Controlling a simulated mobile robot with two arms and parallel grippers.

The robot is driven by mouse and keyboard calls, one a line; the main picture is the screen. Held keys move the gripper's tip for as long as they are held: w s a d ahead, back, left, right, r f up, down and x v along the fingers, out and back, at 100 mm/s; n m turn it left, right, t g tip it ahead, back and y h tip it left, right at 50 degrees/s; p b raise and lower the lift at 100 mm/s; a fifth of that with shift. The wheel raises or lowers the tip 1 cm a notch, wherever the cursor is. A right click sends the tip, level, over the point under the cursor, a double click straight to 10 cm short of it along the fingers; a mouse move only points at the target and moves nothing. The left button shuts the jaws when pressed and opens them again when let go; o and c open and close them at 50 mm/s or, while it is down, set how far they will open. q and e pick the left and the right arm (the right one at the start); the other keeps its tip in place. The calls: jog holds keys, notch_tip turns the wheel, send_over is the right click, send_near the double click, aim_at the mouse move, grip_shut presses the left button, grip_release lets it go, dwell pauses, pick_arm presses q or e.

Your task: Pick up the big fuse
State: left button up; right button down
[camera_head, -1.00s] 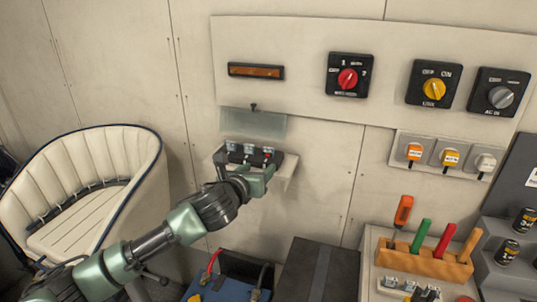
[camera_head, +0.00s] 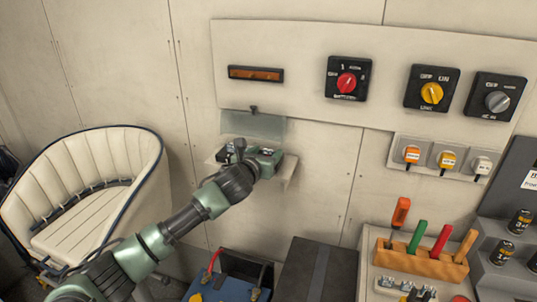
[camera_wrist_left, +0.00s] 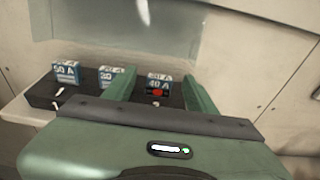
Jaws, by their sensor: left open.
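A dark fuse block (camera_wrist_left: 40,97) on the wall holds three blue-and-white fuses: a left one (camera_wrist_left: 66,73), a middle one (camera_wrist_left: 110,74) and a right one (camera_wrist_left: 160,80). The right one appears to read 40 A, with a red spot at its foot. I cannot tell for sure which is the big fuse. My left gripper (camera_wrist_left: 160,88) is open, its fingers reaching to either side of the right fuse; contact is not clear. In the head view the left gripper (camera_head: 264,153) covers much of the block. My right gripper is not in view.
A clear cover (camera_head: 252,124) is raised above the block. Wall switches and plugs are at right. A battery (camera_head: 228,288), a wooden tool rack (camera_head: 425,263) and loose fuses (camera_head: 388,281) lie below. A cream seat (camera_head: 85,190) stands at left.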

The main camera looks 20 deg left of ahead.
pick_arm(q)
grip_shut()
